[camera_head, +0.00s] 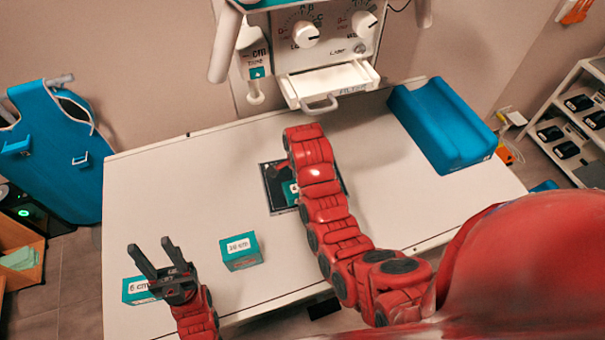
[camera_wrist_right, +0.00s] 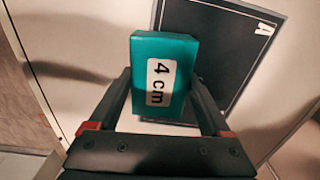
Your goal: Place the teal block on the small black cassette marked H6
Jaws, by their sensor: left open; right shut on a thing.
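A teal block labelled 4 cm (camera_wrist_right: 165,50) is between the fingers of my right gripper (camera_wrist_right: 162,92), which is shut on it. In the head view this teal block (camera_head: 289,193) shows in part beside my right arm, over a black cassette (camera_head: 279,206) on the table. The cassette also shows in the wrist view (camera_wrist_right: 205,40), with a white letter A at its corner. I cannot read H6 on it, nor tell whether block and cassette touch. My left gripper (camera_head: 151,244) is open and empty over the table's front left.
A teal 10 cm block (camera_head: 241,252) and a teal 6 cm block (camera_head: 136,291) lie on the white table (camera_head: 150,190). A blue cushion (camera_head: 440,125) lies back right. A machine with an open drawer (camera_head: 335,82) overhangs the back edge. Shelves (camera_head: 575,125) at right hold several black items.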

